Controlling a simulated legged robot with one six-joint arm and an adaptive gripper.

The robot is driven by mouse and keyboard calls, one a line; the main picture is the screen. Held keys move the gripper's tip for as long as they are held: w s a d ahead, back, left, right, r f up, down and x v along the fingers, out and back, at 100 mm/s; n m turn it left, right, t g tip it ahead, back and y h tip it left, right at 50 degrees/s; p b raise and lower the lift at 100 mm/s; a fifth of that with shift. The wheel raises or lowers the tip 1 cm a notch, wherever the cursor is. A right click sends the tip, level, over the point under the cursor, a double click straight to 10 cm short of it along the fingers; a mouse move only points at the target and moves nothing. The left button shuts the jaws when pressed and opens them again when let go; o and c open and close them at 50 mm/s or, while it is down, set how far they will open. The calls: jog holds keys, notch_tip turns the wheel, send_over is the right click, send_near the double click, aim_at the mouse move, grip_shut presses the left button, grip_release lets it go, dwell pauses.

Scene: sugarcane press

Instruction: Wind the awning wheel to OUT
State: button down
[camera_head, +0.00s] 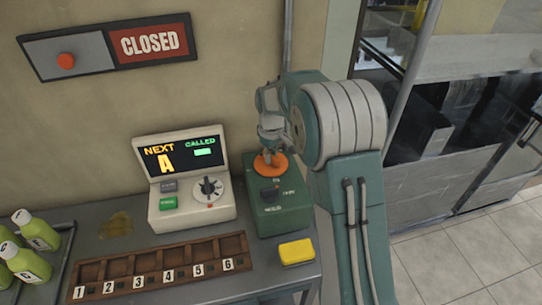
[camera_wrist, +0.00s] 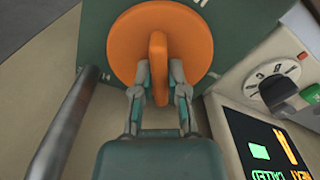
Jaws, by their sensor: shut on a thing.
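An orange round wheel (camera_head: 270,164) with a raised upright grip bar sits on top of a green box (camera_head: 283,218) on the counter. It fills the top middle of the wrist view (camera_wrist: 127,45). My gripper (camera_wrist: 159,88) is shut on the wheel's bar, one finger on each side. In the head view my gripper (camera_head: 271,150) comes down on the wheel from above. Small marks flank the wheel on the green face (camera_wrist: 95,45), but they are partly cut off and I cannot read them. I cannot see the word OUT or an awning.
Left of the green box stands a white console (camera_head: 190,208) with a NEXT/CALLED screen and a black dial. A numbered wooden rack (camera_head: 160,262), a yellow block (camera_head: 296,251) and green bottles (camera_head: 38,232) are on the counter. A CLOSED sign (camera_head: 150,40) hangs on the wall.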

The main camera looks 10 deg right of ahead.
jog(key=n, duration=0.6)
jog(key=shift+w, duration=0.1)
jog(key=n, duration=0.5)
jog(key=shift+n, duration=0.3)
dwell(0.3)
jog(key=c, duration=0.7)
grip_release()
jog(key=shift+o, duration=0.2)
notch_tip(320, 180, up, 12)
jog(key=shift+a, duration=0.1)
